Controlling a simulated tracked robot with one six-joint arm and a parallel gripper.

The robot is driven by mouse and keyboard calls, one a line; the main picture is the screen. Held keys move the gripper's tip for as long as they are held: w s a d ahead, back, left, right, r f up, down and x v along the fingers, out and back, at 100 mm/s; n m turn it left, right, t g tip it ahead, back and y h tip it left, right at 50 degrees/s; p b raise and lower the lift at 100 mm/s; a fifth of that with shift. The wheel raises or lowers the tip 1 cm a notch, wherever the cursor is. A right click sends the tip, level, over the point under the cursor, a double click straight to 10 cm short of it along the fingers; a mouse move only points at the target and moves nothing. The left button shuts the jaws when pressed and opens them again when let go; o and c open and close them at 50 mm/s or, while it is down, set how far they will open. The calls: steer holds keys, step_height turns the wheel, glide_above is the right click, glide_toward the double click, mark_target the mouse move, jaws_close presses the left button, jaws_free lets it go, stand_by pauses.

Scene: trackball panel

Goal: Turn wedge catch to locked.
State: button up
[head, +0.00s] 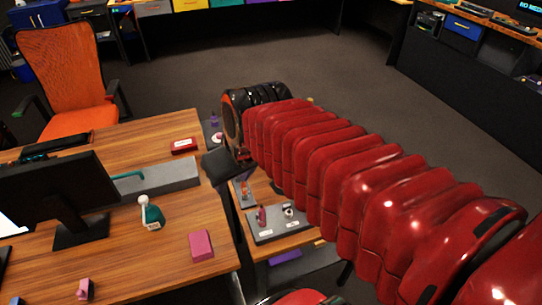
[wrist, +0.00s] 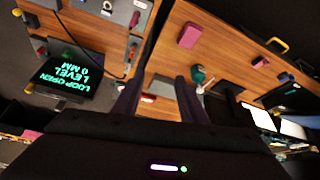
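I cannot make out for certain which fitting is the wedge catch. A grey panel plate (head: 283,228) on the low wooden stand carries a small pink upright part (head: 261,215) and a black-and-white part (head: 289,210), each near a white label too small to read. What seems to be the same plate shows at the top of the wrist view (wrist: 122,14), partly cut off. My gripper (wrist: 158,98) has its two dark fingers apart with nothing held between them. In the head view my red arm hides part of the stand; the fingertips are not clear there.
The wooden desk holds a monitor (head: 62,190), a green-and-white bottle (head: 151,213), a pink block (head: 202,245), a red labelled box (head: 184,146) and a grey bar (head: 160,183). A screen reading "LOOP OPEN LEVEL 0 MM" (wrist: 68,75) shows in the wrist view.

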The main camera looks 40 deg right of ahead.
steer(key=w+d+f, duration=0.3)
steer(key=w+d, duration=0.2)
steer(key=d, duration=0.3)
steer(key=w+d+f, duration=0.4)
steer(key=w+d, duration=0.1)
steer(key=d, duration=0.3)
steer(key=w+d+f, duration=0.4)
steer(key=w+d, duration=0.2)
steer(key=d, duration=0.2)
steer(key=shift+d+g, duration=0.3)
steer(key=shift+d, duration=0.1)
steer(key=x, duration=1.3)
steer(key=shift+w+f, duration=0.15)
steer(key=shift+f, duration=0.2)
steer(key=shift+c, duration=0.6)
jaws_close()
